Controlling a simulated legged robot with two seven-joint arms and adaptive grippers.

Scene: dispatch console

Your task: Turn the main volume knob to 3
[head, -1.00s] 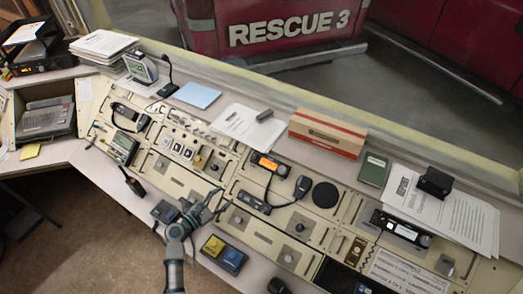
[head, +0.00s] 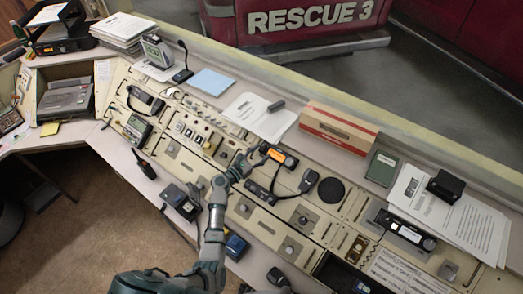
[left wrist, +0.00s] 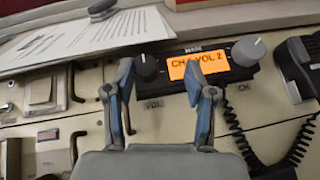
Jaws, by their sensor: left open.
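The radio with an orange display (head: 278,155) is on the sloping console in the head view. In the left wrist view its display (left wrist: 205,65) reads CH, a partly covered character, then VOL 2. A dark volume knob (left wrist: 146,68), with VOL marked below it, is on the radio's left; a grey knob (left wrist: 248,50) marked CH is on its right. My left gripper (head: 247,163) is open in front of the radio's left end. In the left wrist view the fingers of my left gripper (left wrist: 165,88) stand apart, with the volume knob beyond the gap, nearer the left finger. Contact is not visible.
A hand microphone (head: 308,180) with a coiled cord hangs right of the radio. Switch panels (head: 190,130) are to the left, and a black round speaker (head: 331,190) to the right.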

